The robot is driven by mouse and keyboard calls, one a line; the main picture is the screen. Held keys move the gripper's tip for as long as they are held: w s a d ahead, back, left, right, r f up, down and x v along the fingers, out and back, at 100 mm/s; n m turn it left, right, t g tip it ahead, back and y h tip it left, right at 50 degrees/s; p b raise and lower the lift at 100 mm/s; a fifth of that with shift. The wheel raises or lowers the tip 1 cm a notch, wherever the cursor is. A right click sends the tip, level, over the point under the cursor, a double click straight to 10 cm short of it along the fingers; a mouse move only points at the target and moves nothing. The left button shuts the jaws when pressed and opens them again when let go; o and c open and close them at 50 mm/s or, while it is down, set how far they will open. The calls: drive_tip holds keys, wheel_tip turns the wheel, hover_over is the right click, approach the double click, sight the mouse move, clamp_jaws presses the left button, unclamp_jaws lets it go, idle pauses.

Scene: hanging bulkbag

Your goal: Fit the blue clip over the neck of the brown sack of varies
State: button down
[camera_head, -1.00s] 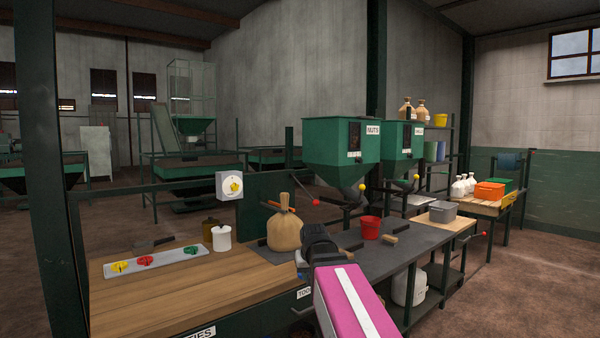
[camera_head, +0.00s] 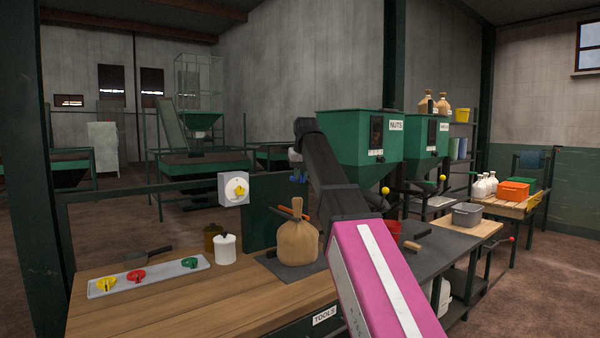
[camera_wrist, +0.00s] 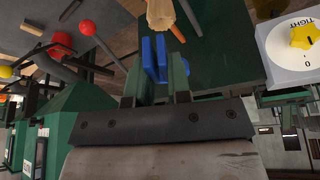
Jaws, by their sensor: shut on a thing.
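The brown sack (camera_head: 297,240) stands upright on the dark mat at the back of the bench, its neck gathered at the top. My gripper (camera_head: 297,172) is above the sack's neck in the head view, mostly hidden behind my arm. In the wrist view my gripper (camera_wrist: 157,75) is shut on the blue clip (camera_wrist: 154,58), which juts out past the fingers. The top of the sack (camera_wrist: 160,14) shows beyond the clip, apart from it. The blue clip also shows small in the head view (camera_head: 298,179).
A grey tray (camera_head: 165,277) holds yellow, red and green clips at the left. A white pot (camera_head: 225,249) and a dial box (camera_head: 234,189) stand left of the sack. An orange-handled tool (camera_head: 290,213) is behind the sack. A red bucket (camera_head: 393,230) stands to its right.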

drive_tip(key=shift+w+a+r, duration=0.1)
drive_tip(key=shift+w+r, duration=0.05)
drive_tip(key=shift+r, duration=0.15)
hover_over(300, 228)
drive_tip(key=shift+f, duration=6.65)
drive_tip(key=shift+c, duration=2.1)
unclamp_jaws()
drive_tip(key=shift+r, duration=4.95)
